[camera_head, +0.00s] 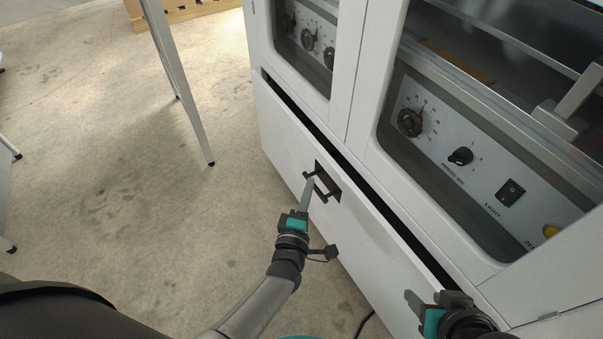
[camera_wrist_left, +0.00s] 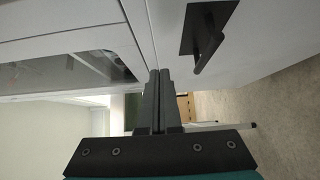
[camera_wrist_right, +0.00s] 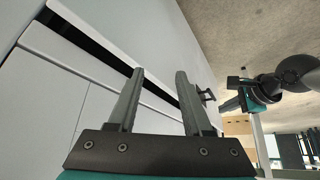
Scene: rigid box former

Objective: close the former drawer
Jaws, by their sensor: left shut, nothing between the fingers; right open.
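The former drawer (camera_head: 370,235) is the long white front low on the machine. A dark gap runs along its top edge, so it stands slightly out. Its black handle (camera_head: 322,182) sits on the front and also shows in the left wrist view (camera_wrist_left: 206,42). My left gripper (camera_head: 308,189) is shut and empty, with its tips by the handle in the head view; I cannot tell if they touch the front. My right gripper (camera_head: 418,302) is open and empty at the drawer's near end. Its spread fingers show in the right wrist view (camera_wrist_right: 160,74), close to the drawer front.
The white machine body (camera_head: 352,75) rises above the drawer, with windows showing dials and a switch panel (camera_head: 460,155). A thin table leg (camera_head: 180,80) stands on the concrete floor to the left. A wooden pallet (camera_head: 185,12) lies at the back.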

